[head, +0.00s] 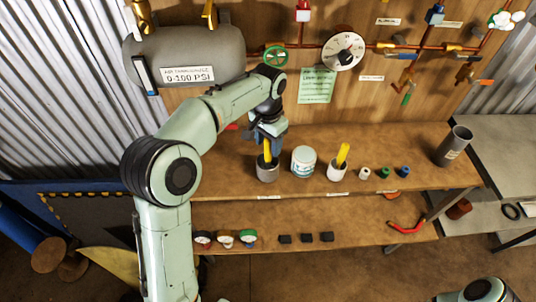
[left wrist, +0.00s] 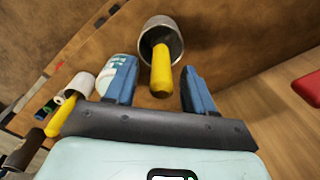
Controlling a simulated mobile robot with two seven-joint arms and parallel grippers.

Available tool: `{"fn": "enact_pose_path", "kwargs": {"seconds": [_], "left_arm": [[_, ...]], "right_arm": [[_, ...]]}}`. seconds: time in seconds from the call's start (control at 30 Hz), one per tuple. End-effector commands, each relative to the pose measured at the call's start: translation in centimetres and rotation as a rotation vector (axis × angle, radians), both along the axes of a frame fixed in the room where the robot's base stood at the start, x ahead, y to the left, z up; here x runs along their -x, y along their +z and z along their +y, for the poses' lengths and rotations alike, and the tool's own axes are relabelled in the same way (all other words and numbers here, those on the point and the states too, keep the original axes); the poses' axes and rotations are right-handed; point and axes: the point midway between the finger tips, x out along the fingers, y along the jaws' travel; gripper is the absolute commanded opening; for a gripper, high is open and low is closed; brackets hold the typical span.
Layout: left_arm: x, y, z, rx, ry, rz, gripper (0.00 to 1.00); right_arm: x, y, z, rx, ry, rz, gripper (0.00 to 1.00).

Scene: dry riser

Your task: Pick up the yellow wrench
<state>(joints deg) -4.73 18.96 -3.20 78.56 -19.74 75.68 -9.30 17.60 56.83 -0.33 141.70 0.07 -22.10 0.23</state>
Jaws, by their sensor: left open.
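A yellow handle (head: 267,151) stands up out of a grey metal cup (head: 266,174) on the workbench's upper shelf; its lower end is hidden in the cup. My left gripper (head: 268,134) is right above it, pointing down. In the left wrist view my left gripper (left wrist: 157,72) is open, with the yellow handle (left wrist: 161,75) between its blue fingers and the cup (left wrist: 161,30) beyond. A second yellow handle (head: 343,153) leans in a white cup (head: 337,172) to the right. I cannot tell which handle is the wrench's. My right gripper is not in view.
A white labelled can (head: 303,162) stands between the two cups. Several small fittings (head: 384,173) and a grey pipe piece (head: 454,146) are further right. Gauges (head: 226,238) and black blocks (head: 305,238) lie on the lower shelf. A grey tank (head: 185,52) hangs behind my arm.

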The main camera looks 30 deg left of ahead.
Motion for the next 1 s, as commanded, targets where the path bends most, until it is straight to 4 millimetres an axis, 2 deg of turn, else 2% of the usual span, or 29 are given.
{"fn": "enact_pose_path", "kwargs": {"seconds": [0.03, 0.2, 0.47, 0.5, 0.57, 0.6, 0.67, 1.0], "left_arm": [[0.1, -1.2, 0.1, 0.0, 0.0, 0.006, 0.54], [0.0, -3.2, 0.1, 0.0, 0.0, 0.003, 0.54], [0.0, -3.6, 0.1, 0.0, 0.0, 0.001, 0.54], [0.0, -3.5, 0.1, 0.0, 0.0, 0.001, 0.51], [0.0, -3.5, 0.1, 0.0, 0.0, 0.001, 0.31], [0.0, -3.5, 0.1, 0.0, 0.0, 0.001, 0.18], [0.0, -3.5, 0.1, 0.0, 0.0, 0.001, 0.0], [-0.1, -3.3, 0.1, 0.0, 0.0, -0.001, 0.0]], "right_arm": [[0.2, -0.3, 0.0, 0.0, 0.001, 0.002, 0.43], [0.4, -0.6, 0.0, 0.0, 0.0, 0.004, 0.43], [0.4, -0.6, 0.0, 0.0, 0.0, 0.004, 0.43], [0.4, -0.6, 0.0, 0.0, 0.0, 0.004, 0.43], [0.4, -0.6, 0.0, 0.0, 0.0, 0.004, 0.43], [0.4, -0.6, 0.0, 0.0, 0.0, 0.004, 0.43], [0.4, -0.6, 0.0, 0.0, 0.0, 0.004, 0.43], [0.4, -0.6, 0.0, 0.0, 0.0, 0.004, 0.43]]}}
